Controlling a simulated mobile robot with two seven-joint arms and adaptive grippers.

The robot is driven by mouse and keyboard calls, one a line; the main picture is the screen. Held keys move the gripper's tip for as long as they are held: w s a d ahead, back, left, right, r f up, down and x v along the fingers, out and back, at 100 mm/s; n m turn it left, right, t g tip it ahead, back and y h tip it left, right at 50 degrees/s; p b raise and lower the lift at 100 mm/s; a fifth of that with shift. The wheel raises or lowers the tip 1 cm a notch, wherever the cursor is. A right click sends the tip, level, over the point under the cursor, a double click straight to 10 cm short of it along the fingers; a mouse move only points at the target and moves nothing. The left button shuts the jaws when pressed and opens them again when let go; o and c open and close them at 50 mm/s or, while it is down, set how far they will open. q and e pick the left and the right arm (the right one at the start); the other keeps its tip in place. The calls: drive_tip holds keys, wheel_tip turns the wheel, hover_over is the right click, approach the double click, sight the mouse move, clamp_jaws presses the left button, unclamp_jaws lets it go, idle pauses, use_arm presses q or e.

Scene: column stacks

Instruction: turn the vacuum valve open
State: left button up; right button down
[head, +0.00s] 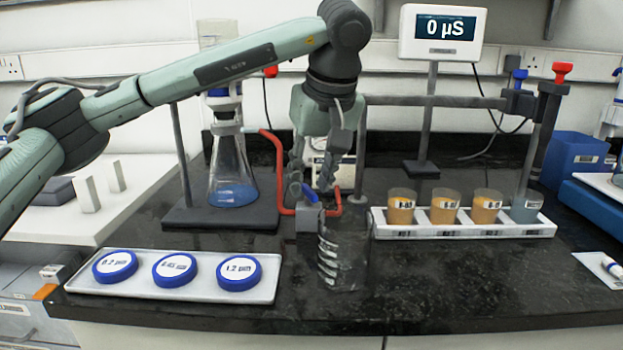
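My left gripper (312,188) points down at the valve from above. Its fingers are spread, one on each side of the blue handle; whether they touch it cannot be told. The handle is partly hidden by the fingers. My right gripper is not in view.
A clear ridged vessel (343,262) stands just in front of the valve. A flask with blue liquid (231,185) stands on a dark base at left. A tray with blue-rimmed discs (205,287) lies front left; a white rack (470,230) of cups is right. A meter (443,35) reads 0 µS.

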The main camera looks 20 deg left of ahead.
use_arm(q)
drive_tip(key=shift+w+a+f, duration=0.1)
drive_tip(key=shift+f, duration=0.2)
clamp_jaws()
idle(0.4)
drive_tip(key=n, duration=0.2)
drive_tip(key=n+g+y, duration=0.1)
drive_tip(key=n, duration=0.2)
drive_tip(key=shift+w+d+n+g, duration=0.2)
drive_tip(key=shift+w+n+g, duration=0.05)
drive_tip(key=shift+n+g, duration=0.15)
drive_tip(key=n, duration=0.1)
drive_tip(key=n+g, duration=0.1)
drive_tip(key=n, duration=0.1)
drive_tip(key=shift+w+n+y, duration=0.2)
drive_tip(key=shift+n+y, duration=0.1)
drive_tip(key=shift+y, duration=0.1)
drive_tip(key=shift+w+n+g, duration=0.15)
drive_tip(key=shift+n+g, duration=0.75)
drive_tip(key=shift+n, duration=0.9)
